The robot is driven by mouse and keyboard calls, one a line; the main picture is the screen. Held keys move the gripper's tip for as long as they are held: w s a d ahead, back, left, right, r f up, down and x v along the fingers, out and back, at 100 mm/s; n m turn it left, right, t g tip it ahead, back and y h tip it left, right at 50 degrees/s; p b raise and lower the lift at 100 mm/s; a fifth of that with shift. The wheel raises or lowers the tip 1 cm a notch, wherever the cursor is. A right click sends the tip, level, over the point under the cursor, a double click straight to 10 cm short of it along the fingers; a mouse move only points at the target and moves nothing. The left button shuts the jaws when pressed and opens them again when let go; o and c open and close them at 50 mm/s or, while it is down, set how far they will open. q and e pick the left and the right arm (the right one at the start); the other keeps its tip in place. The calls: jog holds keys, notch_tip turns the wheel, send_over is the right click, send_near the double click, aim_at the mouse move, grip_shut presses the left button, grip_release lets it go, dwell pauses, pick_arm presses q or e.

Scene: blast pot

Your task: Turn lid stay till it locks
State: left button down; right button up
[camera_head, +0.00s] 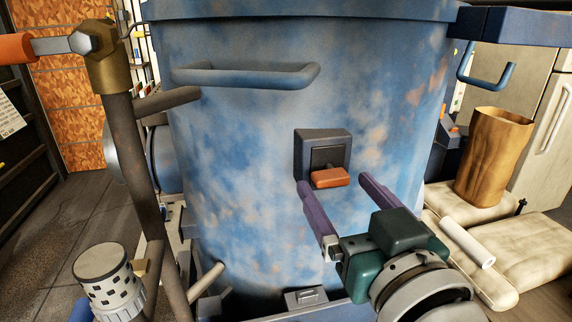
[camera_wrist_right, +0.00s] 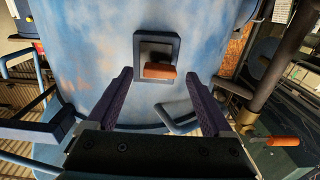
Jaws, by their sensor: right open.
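A blue, rust-stained pot (camera_head: 235,150) fills the middle of the head view. On its wall is a dark square housing (camera_head: 301,150) with a short orange-red tab (camera_head: 331,178), which looks like the lid stay. The tab lies across, roughly level, and also shows in the right wrist view (camera_wrist_right: 160,71). My right gripper (camera_head: 334,183) is open, its two purple fingers pointing at the housing. In the wrist view the tab sits between the fingertips, with a gap on both sides and no visible contact. How far the tips are from the wall is hard to tell. My left gripper is out of view.
A blue bar handle (camera_head: 245,76) sticks out of the pot above the housing. A rusty upright pipe (camera_head: 134,160) with an orange-handled valve (camera_head: 108,62) stands left. Pale sacks (camera_head: 540,245) and a brown paper bag (camera_head: 492,155) are at right. A small bracket (camera_head: 306,298) is low in front.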

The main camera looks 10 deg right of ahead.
aim_at(328, 175)
jog(key=shift+w, duration=1.25)
grip_shut()
